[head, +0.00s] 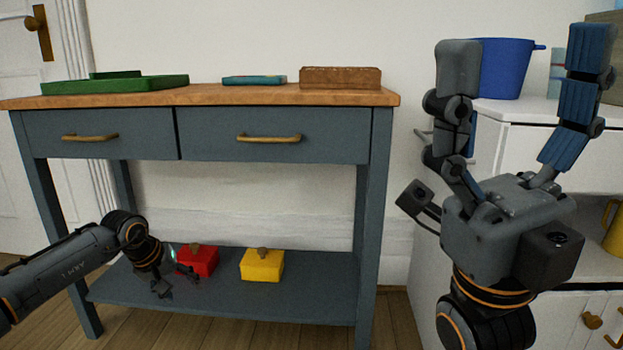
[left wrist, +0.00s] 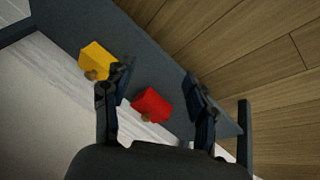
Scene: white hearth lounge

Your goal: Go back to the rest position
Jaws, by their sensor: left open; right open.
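My left gripper (head: 176,281) is low at the left, by the lower shelf of the blue-grey console table, next to a red box (head: 201,261). In the left wrist view the left gripper (left wrist: 158,82) is open, and the red box (left wrist: 152,105) lies beyond and between its fingers, with no clear contact. A yellow box (head: 262,265) with a brown knob sits to the right of the red one on the shelf; it also shows in the left wrist view (left wrist: 98,61). My right gripper (head: 522,75) is raised at the right, fingers up, open and empty.
The console table (head: 272,148) has two closed drawers. On its wooden top are a green tray (head: 116,86), a teal book-like item (head: 254,80) and a brown box (head: 340,77). A white cabinet (head: 530,110) with a blue bucket (head: 504,68) stands behind my right gripper.

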